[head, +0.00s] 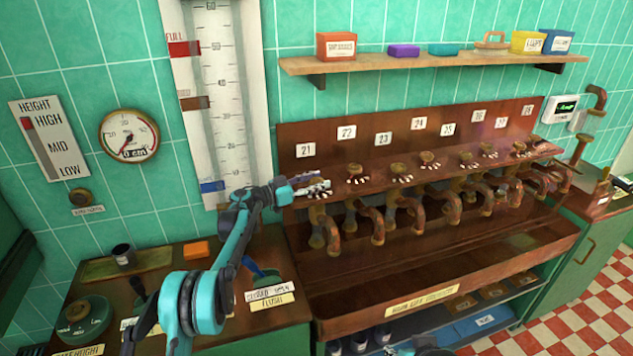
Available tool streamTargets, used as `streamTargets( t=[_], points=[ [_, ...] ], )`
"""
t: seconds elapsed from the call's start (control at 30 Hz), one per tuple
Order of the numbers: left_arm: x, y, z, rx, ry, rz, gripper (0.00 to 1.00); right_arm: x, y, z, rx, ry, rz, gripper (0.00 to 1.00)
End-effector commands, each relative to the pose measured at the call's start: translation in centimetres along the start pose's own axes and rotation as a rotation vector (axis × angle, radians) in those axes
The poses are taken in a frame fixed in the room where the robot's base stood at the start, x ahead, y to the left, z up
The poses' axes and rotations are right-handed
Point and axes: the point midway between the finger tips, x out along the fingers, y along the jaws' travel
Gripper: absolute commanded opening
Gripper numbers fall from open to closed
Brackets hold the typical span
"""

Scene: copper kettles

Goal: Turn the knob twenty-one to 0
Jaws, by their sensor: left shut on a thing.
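Knob twenty-one (317,194) is on the sloping wooden ledge below the label 21 (306,150), at the left end of the row. My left gripper (316,186) reaches over it from the left and is shut on it. The gripper hides most of the knob, so its pointer and setting cannot be read. White scale marks show just below the fingers. A part that seems to be my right gripper (402,350) shows at the bottom edge, mostly cut off, its fingers unclear.
Several similar knobs, such as the one under 22 (357,171), run to the right, with copper spouts (332,232) below. A wooden shelf (440,61) with boxes hangs above. A round gauge (129,135) and a tall scale (222,100) are on the tiled wall at left.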

Motion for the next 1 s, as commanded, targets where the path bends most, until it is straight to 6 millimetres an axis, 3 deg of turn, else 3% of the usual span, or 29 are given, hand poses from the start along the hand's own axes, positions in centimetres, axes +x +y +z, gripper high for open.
streamTargets(
  t=[0.13, 0.17, 0.2, 0.23, 0.63, 1.0],
  points=[
    [0.0, 0.0, 0.0, -0.001, 0.001, -0.001, 0.16, 0.0, 0.0, 0.0, 0.000, 0.000, 0.000, 0.40],
    [0.0, 0.0, 0.0, -0.001, 0.001, -0.001, 0.52, 0.0, 0.0, 0.0, 0.000, 0.000, 0.000, 0.40],
    [0.0, 0.0, 0.0, -0.001, 0.001, -0.001, 0.63, 0.0, 0.0, 0.0, 0.000, 0.000, 0.000, 0.40],
    [0.0, 0.0, 0.0, -0.001, 0.001, -0.001, 0.66, 0.0, 0.0, 0.0, 0.000, 0.000, 0.000, 0.40],
    [-0.8, -0.1, -0.1, 0.000, 0.000, -0.002, 0.66, 0.0, 0.0, 0.0, 0.000, 0.000, 0.000, 0.40],
    [-8.2, -0.1, 0.0, -0.001, 0.000, -0.003, 0.66, 0.0, 0.0, 0.0, 0.000, 0.000, 0.000, 0.40]
  ],
)
